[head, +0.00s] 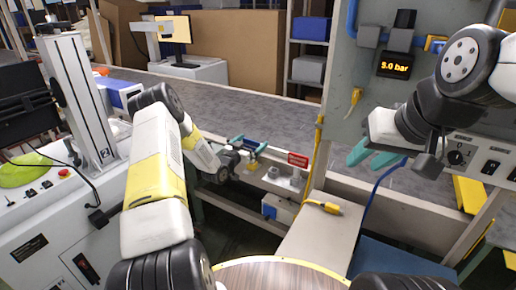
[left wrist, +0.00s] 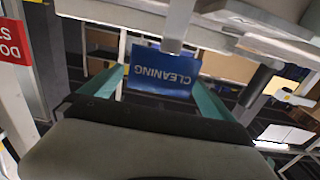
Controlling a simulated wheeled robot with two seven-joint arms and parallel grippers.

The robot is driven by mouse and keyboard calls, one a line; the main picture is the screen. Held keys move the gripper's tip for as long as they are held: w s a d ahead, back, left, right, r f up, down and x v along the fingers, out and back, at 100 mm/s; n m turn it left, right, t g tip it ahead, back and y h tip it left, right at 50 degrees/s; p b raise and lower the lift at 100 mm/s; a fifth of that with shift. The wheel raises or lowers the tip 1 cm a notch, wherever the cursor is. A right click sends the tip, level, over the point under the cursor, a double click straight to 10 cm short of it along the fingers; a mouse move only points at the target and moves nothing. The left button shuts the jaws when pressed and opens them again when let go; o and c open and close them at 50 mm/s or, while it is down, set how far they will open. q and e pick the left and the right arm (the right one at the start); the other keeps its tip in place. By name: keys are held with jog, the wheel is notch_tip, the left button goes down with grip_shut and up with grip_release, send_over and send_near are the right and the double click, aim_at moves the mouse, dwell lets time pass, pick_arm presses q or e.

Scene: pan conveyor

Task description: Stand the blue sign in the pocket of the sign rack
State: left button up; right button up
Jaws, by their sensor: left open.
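The blue sign (left wrist: 165,73), lettered CLEANING, shows upside down in the left wrist view, between the two teal fingers of my left gripper (left wrist: 155,85). A grey post covers part of its upper edge there. In the head view my left gripper (head: 249,147) is open at the pale rail, with a little of the blue sign (head: 252,144) at its fingers. I cannot tell whether the fingers touch the sign. I cannot make out the rack's pocket clearly. My right gripper (head: 368,156) is open and empty, raised at the right before the grey panel.
A red sign (head: 298,160) stands on the pale rail (head: 268,182), just right of my left gripper. A grey conveyor belt (head: 260,115) runs behind. A yellow-handled tool (head: 322,207) lies on a ledge.

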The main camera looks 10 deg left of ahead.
pick_arm(q)
jog(key=shift+c, duration=0.4)
jog(key=c, duration=1.9)
jog(key=shift+r, duration=0.1)
